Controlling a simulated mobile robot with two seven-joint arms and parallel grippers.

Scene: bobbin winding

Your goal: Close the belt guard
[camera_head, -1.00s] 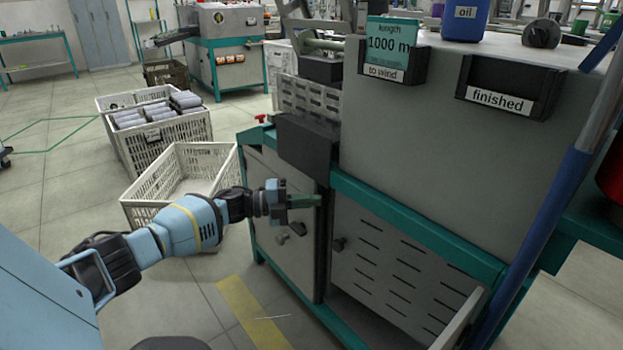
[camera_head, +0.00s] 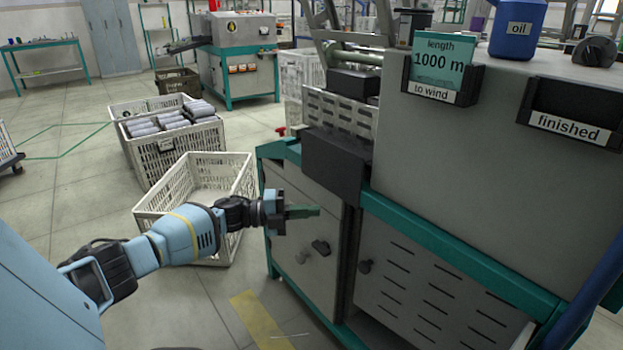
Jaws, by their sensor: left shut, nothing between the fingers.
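The slotted grey panel (camera_head: 430,292), which looks like the belt guard, is low on the front of the winding machine (camera_head: 480,155). My left gripper (camera_head: 304,212) is shut and empty. In the picture it lies in front of the plain grey cabinet door (camera_head: 305,275), left of the slotted panel and apart from its knob. My right gripper is not in view.
The plain door has a dark handle (camera_head: 320,247). An empty white crate (camera_head: 150,215) stands on the floor behind my left arm, with a crate of grey bobbins (camera_head: 172,155) beyond it. A dark blue bar (camera_head: 590,300) crosses the lower right. Floor at lower left is clear.

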